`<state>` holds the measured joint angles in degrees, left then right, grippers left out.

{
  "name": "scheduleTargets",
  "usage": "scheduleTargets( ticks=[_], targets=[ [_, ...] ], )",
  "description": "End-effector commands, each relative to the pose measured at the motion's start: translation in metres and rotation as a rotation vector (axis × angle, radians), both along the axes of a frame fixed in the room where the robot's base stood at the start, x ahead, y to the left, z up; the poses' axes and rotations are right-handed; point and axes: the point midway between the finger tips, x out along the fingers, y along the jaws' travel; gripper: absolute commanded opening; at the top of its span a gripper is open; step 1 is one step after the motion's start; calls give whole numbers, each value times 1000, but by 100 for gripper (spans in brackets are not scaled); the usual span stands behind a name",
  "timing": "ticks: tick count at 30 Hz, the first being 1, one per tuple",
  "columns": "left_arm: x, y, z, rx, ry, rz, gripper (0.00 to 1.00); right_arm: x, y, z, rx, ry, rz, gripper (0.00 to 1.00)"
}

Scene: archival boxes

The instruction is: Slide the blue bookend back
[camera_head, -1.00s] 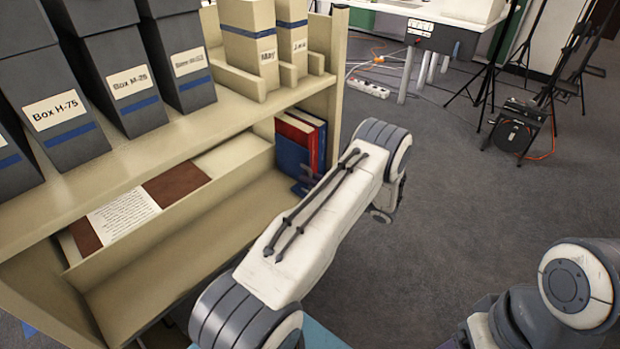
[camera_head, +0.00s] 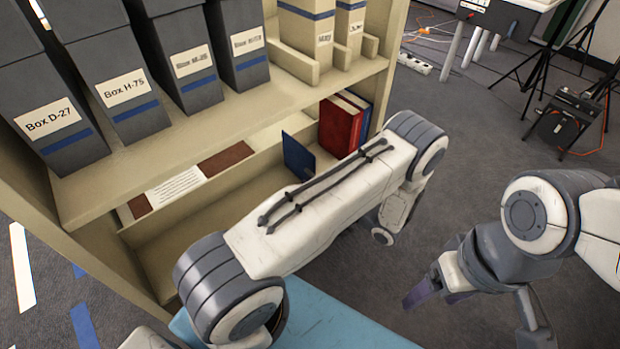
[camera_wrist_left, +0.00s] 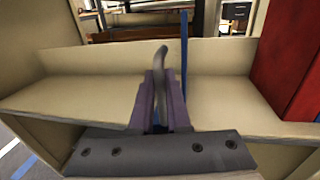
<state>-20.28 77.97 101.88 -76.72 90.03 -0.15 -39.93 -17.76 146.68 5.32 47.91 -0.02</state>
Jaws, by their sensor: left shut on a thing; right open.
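The blue bookend (camera_head: 298,157) stands upright on the lower shelf, a little left of the books, with a gap between. In the left wrist view the bookend (camera_wrist_left: 184,60) shows nearly edge-on as a thin blue strip beside the fingers. In the head view my left arm hides this gripper. My right gripper (camera_head: 440,296) is open and empty over the floor, away from the shelf.
Red books (camera_head: 342,122) stand at the right end of the lower shelf. Papers and a brown folder (camera_head: 226,159) lie behind a low divider. Grey archival boxes (camera_head: 130,85) line the upper shelf. The lower shelf left of the bookend is bare.

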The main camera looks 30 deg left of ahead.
Motion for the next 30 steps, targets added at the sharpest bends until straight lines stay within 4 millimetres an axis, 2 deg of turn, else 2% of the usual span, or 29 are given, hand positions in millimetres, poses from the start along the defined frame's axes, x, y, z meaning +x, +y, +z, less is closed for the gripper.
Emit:
scheduleTargets(
  ticks=[2, 3, 12, 16, 30],
  targets=[
    [0, -2, -1, -1, 0, -3, 0, 0, 0, 0, 0, 0, 0, 72],
    [0, -2, -1, -1, 0, -3, 26, 0, 0, 0, 0, 0, 0, 72],
    [0, 0, 0, 0, 0, -1, 27, 0, 0, 0, 0, 0, 0, 72],
    [0, -8, 0, 0, -1, -3, 27, 0, 0, 0, 0, 0, 0, 72],
    [-10, -92, -1, 0, -1, -5, 27, 0, 0, 0, 0, 0, 0, 72]
  ],
)
